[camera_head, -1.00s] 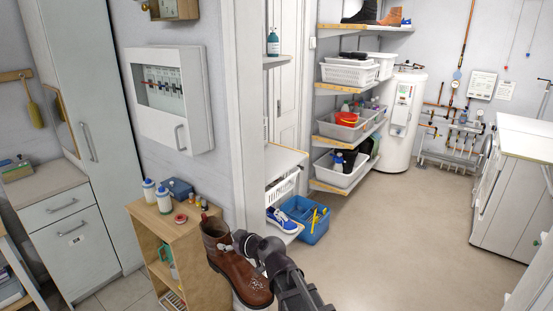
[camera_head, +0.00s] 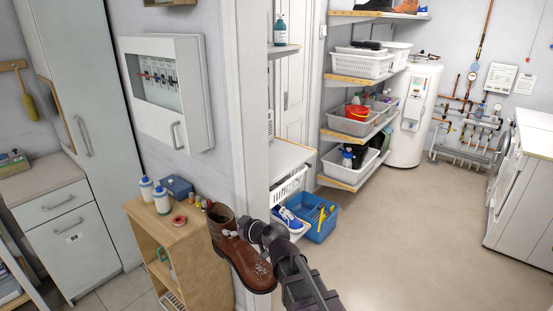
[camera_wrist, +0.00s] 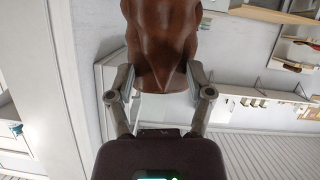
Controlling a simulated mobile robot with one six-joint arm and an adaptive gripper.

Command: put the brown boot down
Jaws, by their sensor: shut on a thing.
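The brown boot (camera_head: 241,256) is a laced leather ankle boot with a dark sole. It hangs in the air in front of the small wooden shelf unit, its toe pointing down and to the right in the head view. My gripper (camera_head: 262,236) is shut on it from the right. In the wrist view the boot (camera_wrist: 160,45) fills the top middle, with a finger of my gripper (camera_wrist: 160,85) pressed against each side. The boot hides part of the shelf unit's right side.
The wooden shelf unit (camera_head: 150,222) holds bottles (camera_head: 161,200), a blue box (camera_head: 177,187) and a red tape roll (camera_head: 179,220) on top. The floor (camera_head: 400,230) at right is clear.

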